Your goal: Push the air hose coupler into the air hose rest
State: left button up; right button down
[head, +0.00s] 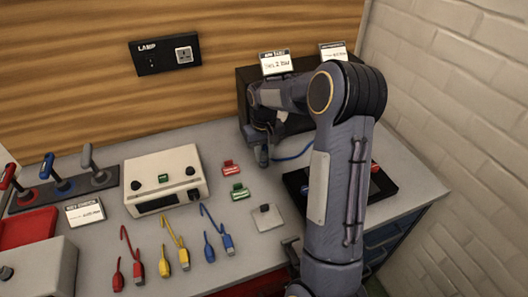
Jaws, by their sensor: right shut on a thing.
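My right gripper (263,156) points down in front of the dark box (243,92) at the back of the bench. It is shut, and a blue hose (292,156) runs from beside it to the right, behind my arm. The air hose coupler is hidden by the gripper, which appears to hold it at the hose's end. I cannot make out the air hose rest; my right arm covers much of the dark box and the area below it.
A black tray (388,190) lies partly behind my arm. Red and green connectors (238,192), a grey plate (267,218), a beige instrument (165,178) and coloured leads (180,248) lie to the left. A brick wall (465,110) bounds the right side.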

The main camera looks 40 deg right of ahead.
jog(key=shift+f, duration=0.15)
jog(key=c, duration=1.1)
grip_release()
notch_tip(320, 180, up, 8)
jog(key=shift+f+b, duration=0.1)
jog(key=shift+b, duration=0.25)
